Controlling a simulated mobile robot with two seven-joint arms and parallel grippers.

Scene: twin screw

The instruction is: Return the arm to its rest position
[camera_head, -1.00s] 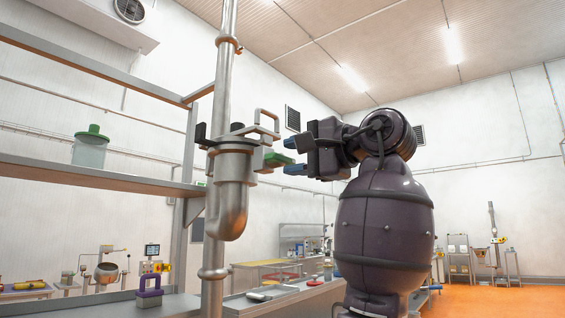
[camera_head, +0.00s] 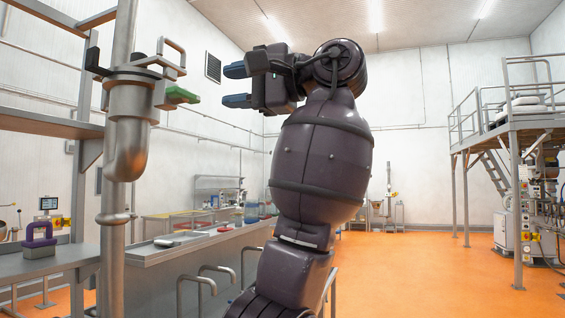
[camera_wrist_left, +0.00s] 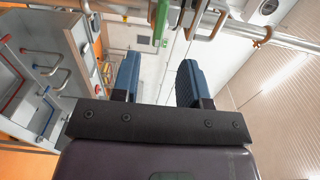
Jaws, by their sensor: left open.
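My left gripper (camera_head: 236,86) has two blue fingers spread apart with nothing between them. It is up in the air, to the right of a steel pipe fitting (camera_head: 131,120) and apart from it. A green handle (camera_head: 182,95) sticks out from the fitting just left of and slightly below the fingers. The wrist view shows the same open gripper (camera_wrist_left: 159,78), with the green handle (camera_wrist_left: 160,22) beyond the fingertips. My right gripper is not in view.
A vertical steel pipe (camera_head: 112,225) and a shelf (camera_head: 50,125) stand at the left. A platform with railings (camera_head: 505,130) stands at the right. The orange floor (camera_head: 420,270) between is open.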

